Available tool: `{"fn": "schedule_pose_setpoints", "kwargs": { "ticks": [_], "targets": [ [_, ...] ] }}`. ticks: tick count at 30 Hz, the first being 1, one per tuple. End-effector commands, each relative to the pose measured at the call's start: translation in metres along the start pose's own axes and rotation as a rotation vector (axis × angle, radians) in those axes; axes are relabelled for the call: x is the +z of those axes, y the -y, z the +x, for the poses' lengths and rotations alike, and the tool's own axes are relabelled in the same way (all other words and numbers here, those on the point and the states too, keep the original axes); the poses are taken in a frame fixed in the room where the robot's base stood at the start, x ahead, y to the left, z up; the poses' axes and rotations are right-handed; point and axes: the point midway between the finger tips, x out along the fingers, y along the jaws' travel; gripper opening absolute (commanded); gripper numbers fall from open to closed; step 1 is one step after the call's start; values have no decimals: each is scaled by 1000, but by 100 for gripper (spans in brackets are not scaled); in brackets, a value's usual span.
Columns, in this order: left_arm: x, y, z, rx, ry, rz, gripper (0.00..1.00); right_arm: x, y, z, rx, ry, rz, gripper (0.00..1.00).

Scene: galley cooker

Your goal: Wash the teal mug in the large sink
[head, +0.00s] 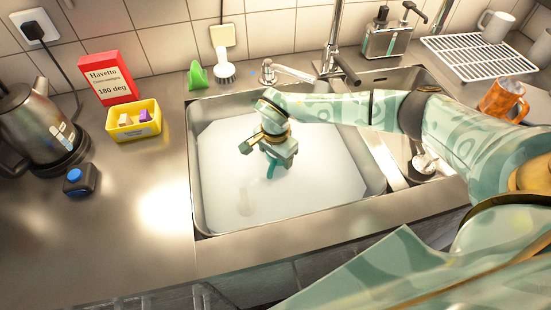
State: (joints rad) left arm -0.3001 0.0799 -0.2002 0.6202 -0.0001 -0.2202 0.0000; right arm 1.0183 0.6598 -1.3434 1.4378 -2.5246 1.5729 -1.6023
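The large sink (197,190) is in the middle of the head view and holds cloudy, whitish water. My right arm reaches in from the right, and my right gripper (272,158) points down over the sink's middle. A small teal patch (271,171) shows just under the gripper at the water. It may be part of the teal mug, but most of it is hidden and I cannot tell. Whether the gripper's fingers are open or shut is hidden too. My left gripper is not in view.
A tap (285,72), a white dish brush (223,70) and a green item (197,76) stand behind the sink. A yellow box (133,121), red box (107,80) and kettle (38,130) are left. An orange mug (503,101) and drying rack (480,55) are right. The front-left counter is clear.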

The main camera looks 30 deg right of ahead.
Motion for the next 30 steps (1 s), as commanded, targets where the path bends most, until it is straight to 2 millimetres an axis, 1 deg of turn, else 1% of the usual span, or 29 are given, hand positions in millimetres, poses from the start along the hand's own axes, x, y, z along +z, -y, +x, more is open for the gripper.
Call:
{"fn": "schedule_pose_setpoints", "kwargs": {
  "ticks": [10, 14, 30],
  "targets": [
    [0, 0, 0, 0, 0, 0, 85, 0, 0, -1, -1, 0, 0, 36],
    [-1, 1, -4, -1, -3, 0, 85, 0, 0, -6, -2, -1, 0, 36],
    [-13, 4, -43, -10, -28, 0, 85, 0, 1, -58, -4, -1, 0, 36]
  ]
}}
